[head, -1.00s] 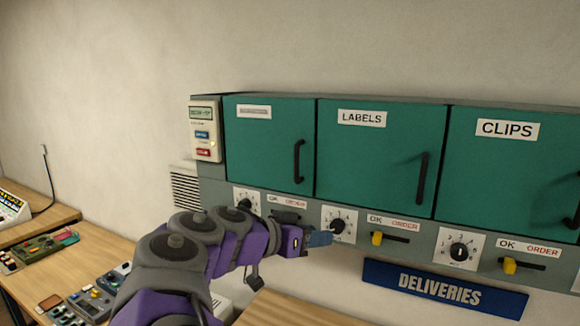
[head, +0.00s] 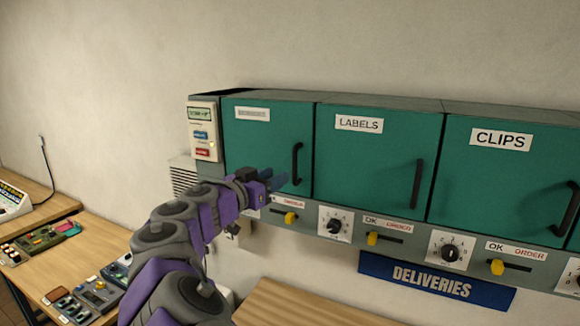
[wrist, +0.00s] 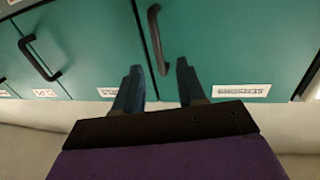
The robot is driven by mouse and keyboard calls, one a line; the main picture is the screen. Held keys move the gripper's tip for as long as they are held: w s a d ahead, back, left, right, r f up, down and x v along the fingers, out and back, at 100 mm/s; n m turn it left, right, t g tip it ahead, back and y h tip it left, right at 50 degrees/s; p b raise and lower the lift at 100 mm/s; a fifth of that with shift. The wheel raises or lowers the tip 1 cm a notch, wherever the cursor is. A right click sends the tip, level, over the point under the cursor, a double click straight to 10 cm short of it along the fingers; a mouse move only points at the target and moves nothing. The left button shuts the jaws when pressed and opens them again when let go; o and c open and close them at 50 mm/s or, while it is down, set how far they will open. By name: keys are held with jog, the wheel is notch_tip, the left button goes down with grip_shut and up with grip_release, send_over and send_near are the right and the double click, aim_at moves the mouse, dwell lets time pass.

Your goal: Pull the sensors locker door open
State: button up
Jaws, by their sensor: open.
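The leftmost teal locker door (head: 262,140) is closed. Its small white label is too blurred to read, in the head view and in the wrist view (wrist: 241,90). Its black vertical bar handle (head: 297,164) is near the door's right edge. My gripper (head: 280,181) is in front of the lower part of this door, just left of the handle's lower end in the head view. In the wrist view my gripper (wrist: 157,68) is open and empty. The handle (wrist: 156,40) shows beyond the fingertips, lined up between them, not clasped.
Closed LABELS (head: 365,165) and CLIPS (head: 500,180) doors continue to the right. Dials and yellow sliders line the panel (head: 400,237) below. A keypad box (head: 203,130) is at the left. A bench (head: 95,255) with devices stands lower left; a DELIVERIES sign (head: 435,281) hangs below.

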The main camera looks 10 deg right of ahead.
aim_at(293, 168)
jog(key=shift+p+x, duration=0.5)
jog(key=shift+x, duration=3.15)
jog(key=shift+s, duration=0.1)
jog(key=shift+c, duration=0.2)
jog(key=shift+a, duration=0.2)
jog(key=c, duration=0.3)
jog(key=shift+s+d, duration=0.1)
grip_shut()
